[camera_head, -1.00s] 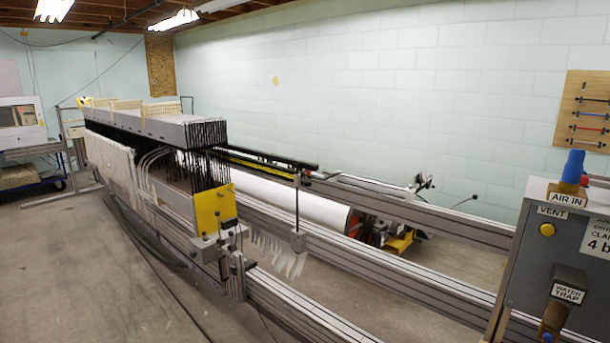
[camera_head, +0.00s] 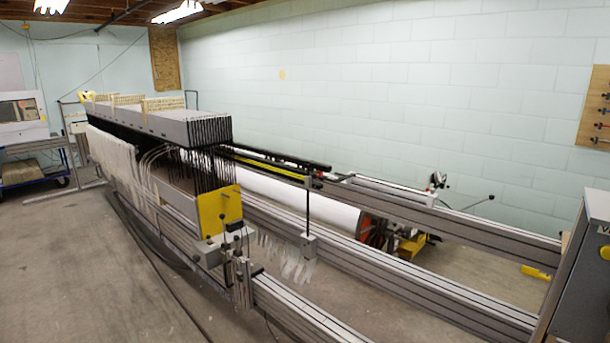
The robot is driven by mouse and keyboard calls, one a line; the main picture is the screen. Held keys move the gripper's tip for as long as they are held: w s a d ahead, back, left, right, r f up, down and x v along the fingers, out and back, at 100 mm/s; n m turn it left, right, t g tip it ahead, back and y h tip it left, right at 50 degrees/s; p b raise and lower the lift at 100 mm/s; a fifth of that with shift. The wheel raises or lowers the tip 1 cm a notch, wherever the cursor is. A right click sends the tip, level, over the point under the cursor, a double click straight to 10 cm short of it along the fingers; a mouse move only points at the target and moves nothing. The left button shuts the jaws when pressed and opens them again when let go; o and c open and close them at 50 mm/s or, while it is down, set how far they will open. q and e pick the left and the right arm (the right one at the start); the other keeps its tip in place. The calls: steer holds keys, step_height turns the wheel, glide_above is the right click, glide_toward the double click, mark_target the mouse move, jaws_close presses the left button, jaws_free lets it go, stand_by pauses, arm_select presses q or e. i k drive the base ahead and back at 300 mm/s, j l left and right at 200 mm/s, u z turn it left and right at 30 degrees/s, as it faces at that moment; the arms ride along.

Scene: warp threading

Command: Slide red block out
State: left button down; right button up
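I cannot make out a red block in the camera_head view. The long warp threading machine (camera_head: 190,128) runs from the left background to the right foreground. A yellow plate (camera_head: 219,210) stands at the near end of its thread rack. A white roll (camera_head: 300,203) lies between the rails, with an orange-red part (camera_head: 370,230) at its right end. Neither of my grippers shows.
Long metal rails (camera_head: 400,275) cross the middle and right. A grey control box (camera_head: 588,285) stands at the right edge. A blue cart (camera_head: 32,170) is at the far left. The concrete floor (camera_head: 80,265) at the left is mostly clear, with dark cables near the machine.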

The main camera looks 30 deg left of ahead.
mark_target(319, 173)
steer(key=i+j, duration=0.3)
steer(key=j, duration=0.15)
steer(key=i+j+z, duration=0.1)
steer(key=i+j, duration=0.15)
steer(key=j, duration=0.2)
steer(key=i+j, duration=0.25)
steer(key=j, duration=0.2)
steer(key=i+j+z, duration=0.1)
steer(key=i+j, duration=0.2)
steer(key=j, duration=0.15)
steer(key=i+j, duration=0.25)
steer(key=j, duration=0.25)
steer(key=i+j+z, duration=0.1)
steer(key=i+j, duration=0.15)
steer(key=j, duration=0.25)
steer(key=i+j, duration=0.2)
steer(key=j, duration=0.3)
steer(key=i+j+z, duration=0.1)
steer(key=i+j, duration=0.15)
steer(key=j, duration=0.25)
